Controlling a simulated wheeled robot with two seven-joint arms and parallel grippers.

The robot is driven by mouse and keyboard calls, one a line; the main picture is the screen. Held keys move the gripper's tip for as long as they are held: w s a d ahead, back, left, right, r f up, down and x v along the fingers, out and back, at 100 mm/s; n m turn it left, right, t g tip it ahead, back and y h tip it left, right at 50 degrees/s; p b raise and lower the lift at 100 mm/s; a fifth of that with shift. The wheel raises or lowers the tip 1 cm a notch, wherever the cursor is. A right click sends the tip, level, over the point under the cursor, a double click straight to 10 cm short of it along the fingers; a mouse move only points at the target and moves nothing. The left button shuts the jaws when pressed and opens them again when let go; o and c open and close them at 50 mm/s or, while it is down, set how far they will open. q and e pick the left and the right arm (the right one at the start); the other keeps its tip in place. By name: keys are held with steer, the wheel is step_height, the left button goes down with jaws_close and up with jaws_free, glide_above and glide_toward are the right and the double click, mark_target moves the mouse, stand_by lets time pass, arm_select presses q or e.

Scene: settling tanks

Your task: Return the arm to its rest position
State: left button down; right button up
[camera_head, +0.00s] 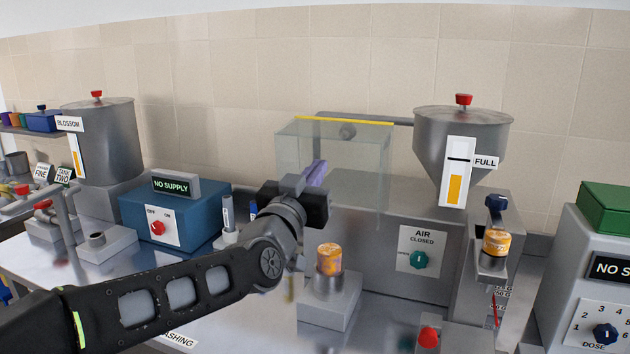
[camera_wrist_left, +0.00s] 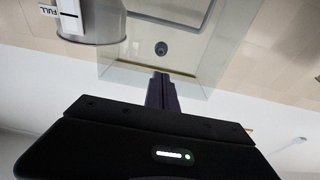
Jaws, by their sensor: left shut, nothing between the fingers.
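My left arm (camera_head: 190,285) reaches in from the lower left in the head view. My left gripper (camera_head: 316,172) is in front of the clear glass box (camera_head: 360,150). Its purple-grey fingers are shut with nothing between them. In the left wrist view the shut fingers (camera_wrist_left: 162,90) point toward the same clear box (camera_wrist_left: 190,72). I cannot tell whether they touch it. My right gripper is not in view.
An orange patterned cup (camera_head: 329,260) stands on a grey block right of my forearm. A hopper marked FULL (camera_head: 425,145), an AIR panel (camera_head: 420,250) and another orange container (camera_head: 496,243) are further right. A blue NO SUPPLY box (camera_head: 150,215) stands left of my wrist.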

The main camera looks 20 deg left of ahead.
arm_select(q)
steer(key=shift+s+f, duration=0.1)
steer(key=shift+s, duration=0.2)
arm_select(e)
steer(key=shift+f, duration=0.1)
